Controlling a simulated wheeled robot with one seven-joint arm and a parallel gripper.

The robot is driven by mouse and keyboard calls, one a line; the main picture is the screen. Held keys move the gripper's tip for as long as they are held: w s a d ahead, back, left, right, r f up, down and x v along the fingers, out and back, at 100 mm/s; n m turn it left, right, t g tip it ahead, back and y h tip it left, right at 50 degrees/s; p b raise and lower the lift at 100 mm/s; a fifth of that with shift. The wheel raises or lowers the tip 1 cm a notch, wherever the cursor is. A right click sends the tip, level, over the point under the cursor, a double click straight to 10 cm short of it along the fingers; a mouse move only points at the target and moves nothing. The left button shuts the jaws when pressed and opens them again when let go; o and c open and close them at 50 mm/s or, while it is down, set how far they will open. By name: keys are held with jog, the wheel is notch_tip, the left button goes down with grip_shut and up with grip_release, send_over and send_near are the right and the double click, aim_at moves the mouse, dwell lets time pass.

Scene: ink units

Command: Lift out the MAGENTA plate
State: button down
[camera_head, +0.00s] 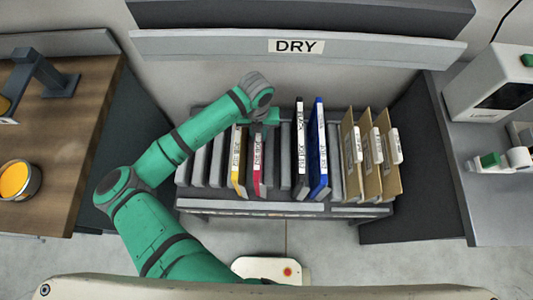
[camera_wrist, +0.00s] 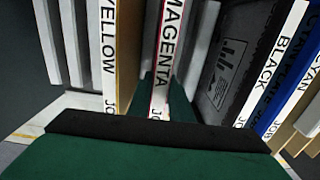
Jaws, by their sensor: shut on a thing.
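The magenta plate (camera_head: 258,172) stands upright in the drying rack (camera_head: 250,207), with a white label on its edge. It also shows in the wrist view (camera_wrist: 170,50), labelled MAGENTA. My gripper (camera_head: 262,118) is at the plate's upper end in the head view. In the wrist view my gripper (camera_wrist: 160,105) is shut on the magenta plate, its fingers on either side of the labelled edge. The fingertips are partly hidden by the gripper's own body.
A yellow plate (camera_head: 237,165) stands close on the left. A black plate (camera_head: 301,160) and a blue plate (camera_head: 319,150) stand to the right, beyond grey dividers. Several tan folders (camera_head: 372,155) fill the right end. The DRY sign board (camera_head: 200,45) is behind.

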jog(key=r, duration=0.8)
jog(key=shift+s, duration=0.2)
jog(key=shift+d+r, duration=0.1)
jog(key=shift+r, duration=0.95)
